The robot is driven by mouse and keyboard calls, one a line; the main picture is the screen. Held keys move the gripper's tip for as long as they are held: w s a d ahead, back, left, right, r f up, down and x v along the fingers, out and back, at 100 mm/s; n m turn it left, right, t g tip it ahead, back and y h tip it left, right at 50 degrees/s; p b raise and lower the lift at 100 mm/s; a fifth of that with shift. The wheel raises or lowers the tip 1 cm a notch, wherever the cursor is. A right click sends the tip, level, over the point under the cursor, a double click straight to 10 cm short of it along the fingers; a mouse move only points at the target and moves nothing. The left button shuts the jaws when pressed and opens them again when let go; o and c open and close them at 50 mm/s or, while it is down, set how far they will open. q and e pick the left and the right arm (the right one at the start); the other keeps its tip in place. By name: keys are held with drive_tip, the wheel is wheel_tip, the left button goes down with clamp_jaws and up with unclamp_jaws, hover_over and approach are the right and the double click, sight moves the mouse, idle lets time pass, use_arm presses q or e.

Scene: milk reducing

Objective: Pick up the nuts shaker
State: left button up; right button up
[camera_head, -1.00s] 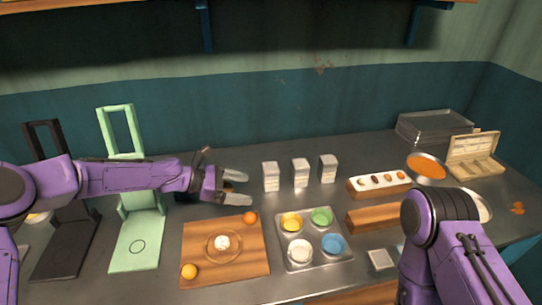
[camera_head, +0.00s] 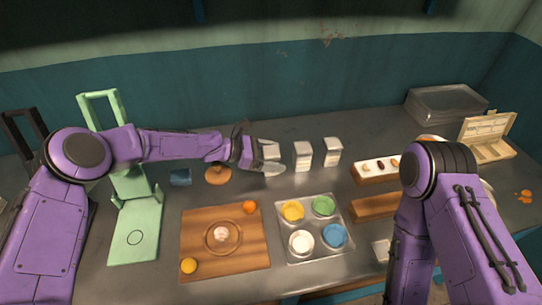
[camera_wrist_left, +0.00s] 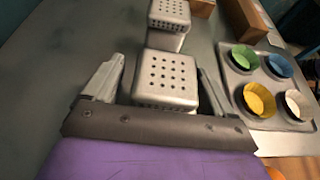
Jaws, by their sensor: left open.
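Three shakers with perforated tops stand in a row on the counter. I cannot read which one holds nuts. The leftmost shaker (camera_head: 268,149) is between the fingers of my left gripper (camera_head: 271,159) and partly hidden by them. In the left wrist view this shaker (camera_wrist_left: 166,78) sits between the two open fingers (camera_wrist_left: 160,76), with visible gaps on both sides. The middle shaker (camera_head: 303,156) and the right shaker (camera_head: 332,152) stand to the right, upright. My right arm is at the right, but its gripper is out of sight.
A muffin tray (camera_head: 287,246) with coloured cups and a wooden board (camera_head: 196,225) lie in front. A wooden block with toppings (camera_head: 367,178) is to the right. A round brown item (camera_head: 218,175) and a dark blue cup (camera_head: 180,177) sit below my left arm.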

use_arm(q)
drive_tip(key=shift+s+d, duration=0.1)
drive_tip(key=shift+d, duration=0.25)
drive_tip(key=shift+a+f, duration=0.1)
drive_tip(key=shift+a, duration=0.05)
drive_tip(key=c, duration=0.9)
drive_tip(key=shift+c, duration=1.2)
